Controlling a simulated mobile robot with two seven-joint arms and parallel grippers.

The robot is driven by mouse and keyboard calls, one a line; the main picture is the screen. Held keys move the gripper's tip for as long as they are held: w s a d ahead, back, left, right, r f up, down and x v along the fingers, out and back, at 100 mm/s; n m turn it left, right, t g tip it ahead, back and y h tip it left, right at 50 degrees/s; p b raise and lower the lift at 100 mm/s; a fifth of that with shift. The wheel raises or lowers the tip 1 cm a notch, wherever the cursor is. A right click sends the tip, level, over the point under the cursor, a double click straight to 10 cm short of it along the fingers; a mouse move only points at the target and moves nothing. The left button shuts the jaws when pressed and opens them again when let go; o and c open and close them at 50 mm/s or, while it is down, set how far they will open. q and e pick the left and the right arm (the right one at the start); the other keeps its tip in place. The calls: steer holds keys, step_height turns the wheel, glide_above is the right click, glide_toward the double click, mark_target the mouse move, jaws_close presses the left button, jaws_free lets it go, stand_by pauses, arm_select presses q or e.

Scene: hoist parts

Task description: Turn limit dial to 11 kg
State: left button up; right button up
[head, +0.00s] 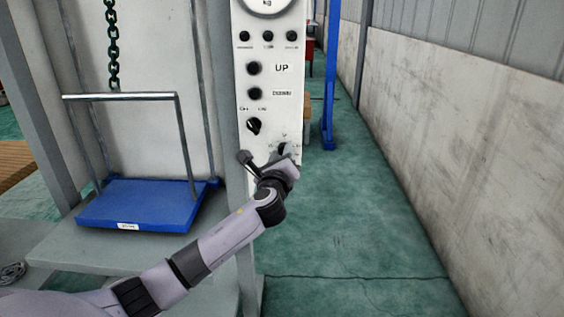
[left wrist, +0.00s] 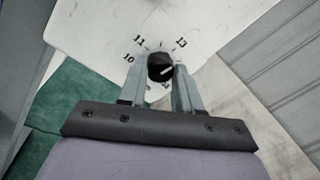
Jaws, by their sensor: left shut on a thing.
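The limit dial (left wrist: 160,66) is a small round black knob on a white control panel (head: 262,115). In the left wrist view, its white mark lies at the knob's lower right, away from the printed 11, which is at upper left. The numbers 10 and 13 also show; the lower part of the scale is hidden by the fingers. In the head view, the dial (head: 284,148) is partly covered by my left gripper (head: 277,162). My left gripper (left wrist: 158,84) has one finger on each side of the knob and is shut on it. My right gripper is out of view.
Above the dial are an OFF/ON knob (head: 254,126), UP (head: 254,68) and DOWN (head: 254,94) buttons and a kg gauge (head: 268,5). A blue platform (head: 140,205) with a metal frame stands left, near a hanging chain (head: 112,45). Green floor (head: 345,230) lies open at right.

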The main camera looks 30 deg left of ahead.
arm_select(q)
steer(key=shift+w+d+f+n+g+y+b, duration=0.15)
steer(key=shift+n+y+b, duration=0.3)
steer(key=shift+n+b, duration=2.15)
steer(key=shift+s+n+g+y+b, duration=0.1)
steer(key=shift+n+g+y+b, duration=0.65)
steer(key=shift+n, duration=3.25)
steer(key=shift+w+d+f+n+t+y+b, duration=0.1)
steer(key=shift+n+t+b, duration=0.2)
steer(key=shift+n+b, duration=2.5)
steer(key=shift+r+n+p, duration=0.1)
steer(key=shift+n+p, duration=0.4)
steer(key=shift+n, duration=0.1)
steer(key=o, duration=1)
steer(key=shift+o, duration=0.2)
steer(key=v, duration=0.7)
